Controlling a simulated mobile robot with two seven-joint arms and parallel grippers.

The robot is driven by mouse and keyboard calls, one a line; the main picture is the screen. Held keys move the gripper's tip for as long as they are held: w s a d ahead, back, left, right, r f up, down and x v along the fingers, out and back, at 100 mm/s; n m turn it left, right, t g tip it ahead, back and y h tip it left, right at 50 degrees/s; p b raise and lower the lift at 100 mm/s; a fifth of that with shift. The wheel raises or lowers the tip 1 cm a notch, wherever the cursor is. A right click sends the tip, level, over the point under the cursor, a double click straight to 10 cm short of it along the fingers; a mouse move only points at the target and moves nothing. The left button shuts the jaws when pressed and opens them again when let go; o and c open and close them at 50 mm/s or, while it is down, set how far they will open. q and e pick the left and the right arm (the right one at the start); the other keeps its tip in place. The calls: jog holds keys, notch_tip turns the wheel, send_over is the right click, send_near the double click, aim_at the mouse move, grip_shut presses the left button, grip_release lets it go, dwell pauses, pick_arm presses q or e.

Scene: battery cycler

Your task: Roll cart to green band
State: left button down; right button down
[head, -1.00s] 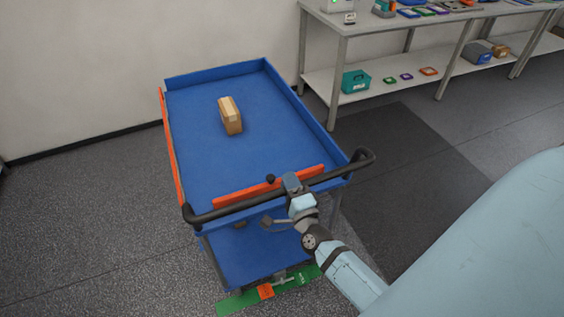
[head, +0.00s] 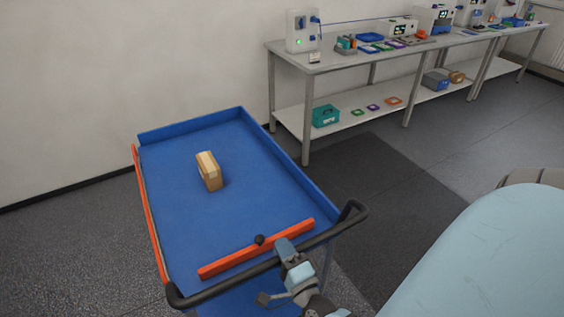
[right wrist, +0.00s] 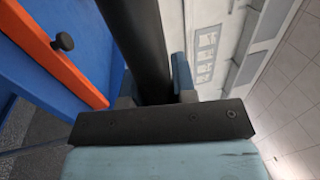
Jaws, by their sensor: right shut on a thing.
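The cart (head: 245,200) is a blue tray trolley at the lower left of the head view, with its black push handle (head: 228,282) towards me. My right gripper (head: 286,252) is shut on the handle, right of its middle. In the right wrist view, the dark handle bar (right wrist: 139,40) runs between the fingers of my right gripper (right wrist: 155,92). The green band is not in view now. The cart's lower part is cut off by the bottom edge. My left gripper is not in view.
A cardboard box (head: 209,172) stands on the cart's tray. An orange bar (head: 258,248) with a black knob lies along its near end. A workbench (head: 295,58) with devices stands beyond on the right. A dark floor mat (head: 375,185) lies clear between cart and bench.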

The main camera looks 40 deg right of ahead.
jog(key=c, duration=0.9)
grip_release()
jog(key=b+v, duration=0.3)
jog(key=v, duration=1)
jog(key=shift+s+a+f, duration=0.1)
jog(key=shift+s, duration=0.3)
jog(key=w+a+f+n+g+y+p, duration=0.1)
jog(key=w+a+f+n+g+y, duration=0.1)
jog(key=n, duration=0.6)
jog(key=w+a+f+n+g+y+p, duration=0.2)
jog(key=a+f+n+g+y, duration=0.1)
jog(key=n, duration=0.5)
jog(key=w+a+f+n+g+y+p, duration=0.2)
jog(key=a+n+g+y, duration=0.1)
jog(key=n, duration=0.4)
jog(key=shift+w+f+n+g, duration=0.2)
jog(key=shift+n+g, duration=0.1)
jog(key=shift+n, duration=0.1)
